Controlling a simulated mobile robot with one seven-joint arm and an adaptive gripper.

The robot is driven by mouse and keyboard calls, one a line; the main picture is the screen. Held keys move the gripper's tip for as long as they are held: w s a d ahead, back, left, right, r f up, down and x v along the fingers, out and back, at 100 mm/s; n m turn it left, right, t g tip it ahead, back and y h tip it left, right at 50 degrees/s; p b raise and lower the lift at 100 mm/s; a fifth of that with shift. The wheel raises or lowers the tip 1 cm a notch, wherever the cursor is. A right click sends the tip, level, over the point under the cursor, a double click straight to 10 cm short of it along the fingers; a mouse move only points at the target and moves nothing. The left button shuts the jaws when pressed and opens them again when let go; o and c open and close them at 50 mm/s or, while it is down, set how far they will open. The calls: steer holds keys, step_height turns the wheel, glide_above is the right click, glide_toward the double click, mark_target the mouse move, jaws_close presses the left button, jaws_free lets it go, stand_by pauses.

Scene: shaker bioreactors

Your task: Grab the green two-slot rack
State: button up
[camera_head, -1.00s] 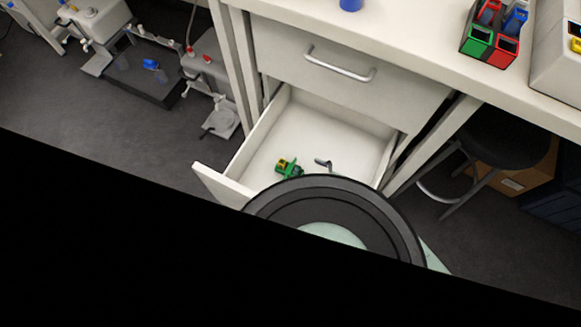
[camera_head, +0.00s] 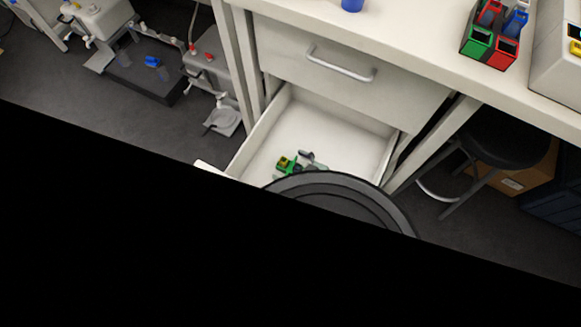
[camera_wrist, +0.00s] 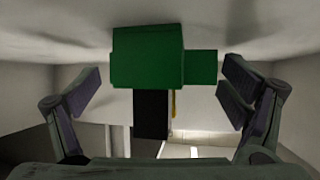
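The green rack (camera_head: 287,164) lies in the open drawer in the head view, with a yellowish patch on it. It fills the upper middle of the wrist view (camera_wrist: 148,57) as a green block with a smaller green part on its right. My gripper (camera_wrist: 158,92) has its two fingers spread wide, one on each side of the rack, with gaps between. Neither finger visibly touches it. In the head view a fingertip (camera_head: 306,155) shows beside the rack, and my arm hides the rest of the gripper. I cannot make out the slots.
The open white drawer (camera_head: 335,135) has walls close around my gripper. A closed drawer with a metal handle (camera_head: 340,64) is above it. A black stool (camera_head: 500,140) stands at right.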

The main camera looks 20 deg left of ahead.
steer(key=c, duration=1)
